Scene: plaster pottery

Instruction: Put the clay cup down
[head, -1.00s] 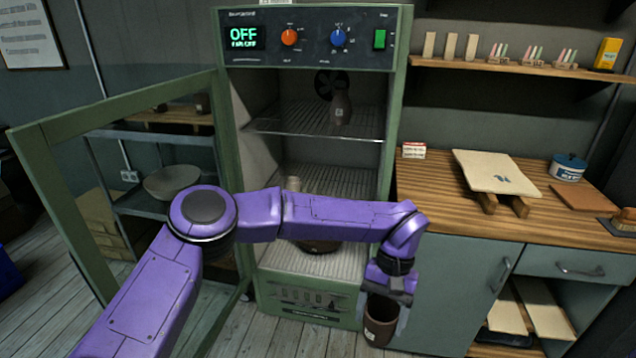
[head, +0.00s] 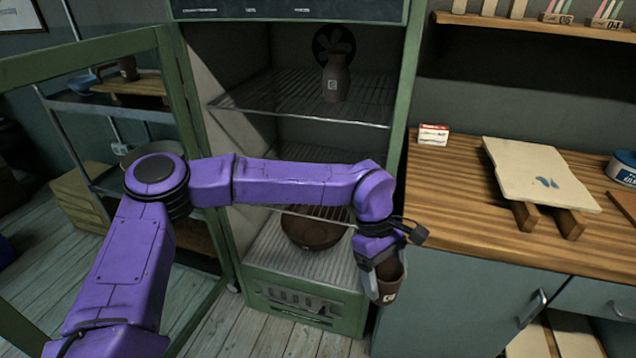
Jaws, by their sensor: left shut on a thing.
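The clay cup (head: 388,284) is dark brown with a small pale mark on its side. My left gripper (head: 382,268) is shut on it and holds it in the air, slightly tilted, in front of the drying cabinet's lower right edge. The fingers hide part of the cup. My right gripper is not in view.
The green cabinet (head: 392,130) stands open. A brown vase (head: 336,78) stands on its upper rack (head: 270,100), and a brown bowl (head: 312,232) is low inside. The open door (head: 180,90) is at left. The wooden counter (head: 445,205) at right has a free left part and holds a board (head: 530,172).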

